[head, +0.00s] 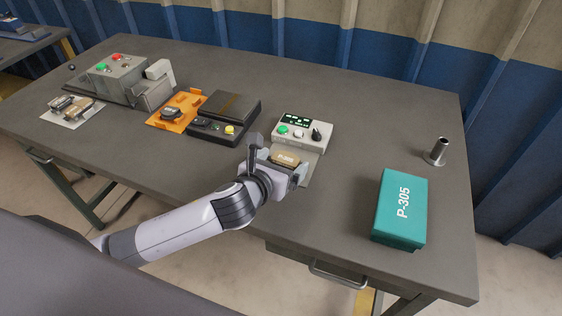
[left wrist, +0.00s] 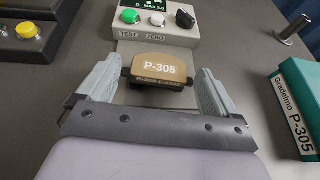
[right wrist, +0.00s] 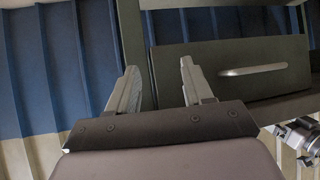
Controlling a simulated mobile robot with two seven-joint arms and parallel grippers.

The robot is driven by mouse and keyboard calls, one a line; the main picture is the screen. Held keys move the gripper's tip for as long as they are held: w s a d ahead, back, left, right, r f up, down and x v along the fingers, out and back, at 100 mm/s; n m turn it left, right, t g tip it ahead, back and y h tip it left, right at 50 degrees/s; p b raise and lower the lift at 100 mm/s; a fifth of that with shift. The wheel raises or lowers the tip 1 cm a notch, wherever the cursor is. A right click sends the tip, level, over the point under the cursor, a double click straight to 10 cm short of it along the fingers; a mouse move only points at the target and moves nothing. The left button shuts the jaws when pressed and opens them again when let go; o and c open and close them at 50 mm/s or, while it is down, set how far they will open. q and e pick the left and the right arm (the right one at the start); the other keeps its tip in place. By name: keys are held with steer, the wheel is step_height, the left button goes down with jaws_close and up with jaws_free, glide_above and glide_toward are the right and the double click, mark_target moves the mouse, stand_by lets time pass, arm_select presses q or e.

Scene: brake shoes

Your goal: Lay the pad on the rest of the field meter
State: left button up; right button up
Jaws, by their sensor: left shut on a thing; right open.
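The field meter (head: 303,131) is a pale box with a dark display, green and white buttons and a black knob; it also shows in the left wrist view (left wrist: 150,30). Its rest, a flat grey plate (head: 308,166), extends from its front. My left gripper (head: 283,160) is shut on the tan pad (left wrist: 160,69) marked P-305, over the rest and close to the meter's front. I cannot tell whether the pad touches the plate. The gripper hides part of the rest. My right gripper (right wrist: 160,82) is open and empty, below the tabletop near a drawer.
A teal P-305 box (head: 401,208) stands right of the meter, with a metal post (head: 437,152) behind it. A black scale (head: 226,117), an orange fixture (head: 178,110), a grey machine (head: 118,78) and a parts tray (head: 73,110) lie left. The front desk area is clear.

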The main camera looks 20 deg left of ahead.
arm_select(q)
steer(key=shift+f, duration=0.3)
steer(key=o, duration=0.8)
